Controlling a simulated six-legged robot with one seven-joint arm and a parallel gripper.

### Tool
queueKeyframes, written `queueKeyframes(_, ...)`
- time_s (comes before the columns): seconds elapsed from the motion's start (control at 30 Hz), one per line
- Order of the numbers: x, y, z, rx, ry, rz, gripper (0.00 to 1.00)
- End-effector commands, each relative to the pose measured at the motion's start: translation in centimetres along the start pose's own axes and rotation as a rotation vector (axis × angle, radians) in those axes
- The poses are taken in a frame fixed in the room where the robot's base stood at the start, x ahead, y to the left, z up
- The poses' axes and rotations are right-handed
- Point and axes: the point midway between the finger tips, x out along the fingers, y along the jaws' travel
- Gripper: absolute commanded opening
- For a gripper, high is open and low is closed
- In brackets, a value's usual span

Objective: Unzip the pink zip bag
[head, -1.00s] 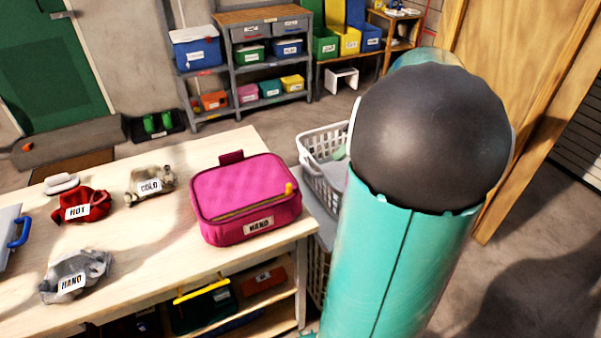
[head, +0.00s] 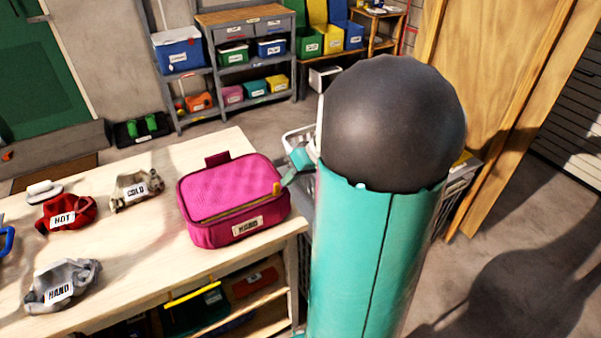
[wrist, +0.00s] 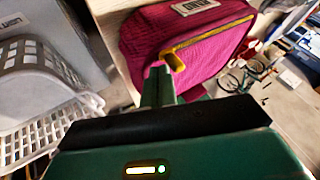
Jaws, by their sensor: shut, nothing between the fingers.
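The pink zip bag (head: 232,190) sits at the right end of the wooden table, with a label on its front. A yellow zipper line runs along its front top edge, and the yellow pull (head: 277,187) is at the right end. In the wrist view the bag (wrist: 195,50) is just beyond my fingers, with the yellow pull (wrist: 173,60) right at their tips. My gripper (wrist: 157,72) is shut, its fingertips at or beside the pull; I cannot tell whether they touch it. In the head view my gripper (head: 288,178) shows partly at the bag's right side, the rest hidden behind my arm.
Cloth bundles labelled HOT (head: 68,212), COLD (head: 136,188) and HAND (head: 62,285) lie on the table (head: 140,250) left of the bag. A white laundry basket (wrist: 35,75) stands beside the table's right end. Shelves (head: 245,60) with bins stand behind.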

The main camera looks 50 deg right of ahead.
Motion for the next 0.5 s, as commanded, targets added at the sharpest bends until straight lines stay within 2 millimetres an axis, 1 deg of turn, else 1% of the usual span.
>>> queueKeyframes(0.37, 0.04, -0.21, -0.02, 0.0, 0.001, 0.0, 0.0)
queueKeyframes(0.5, 0.48, -1.09, -0.03, -0.001, 0.0, 0.0, 0.0)
